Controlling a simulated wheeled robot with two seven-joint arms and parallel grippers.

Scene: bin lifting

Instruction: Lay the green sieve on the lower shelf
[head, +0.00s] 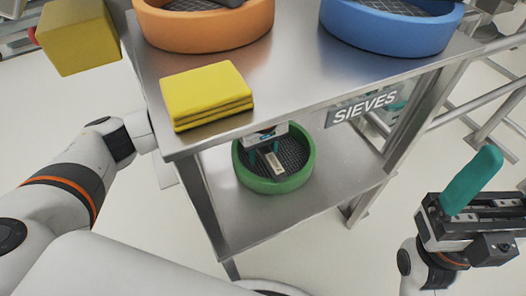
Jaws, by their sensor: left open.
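The green sieve (308,172) sits on the lower shelf (345,170) of the metal table, upright, its dark mesh facing up. My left gripper (264,157) is under the table top, open, with its teal fingers over the inside of the sieve. Its fingers do not visibly clamp the rim. The table top hides the upper part of this gripper. My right gripper (474,182) is at the right, off the table and away from the sieve. A teal finger shows on it, but I cannot tell whether it is open.
The steel table top (300,75) holds an orange sieve (205,30), a blue sieve (390,30) and a folded yellow cloth (207,95). A label reading SIEVES (364,106) hangs at its edge. A yellow block (78,38) is at upper left. Metal rails stand at right.

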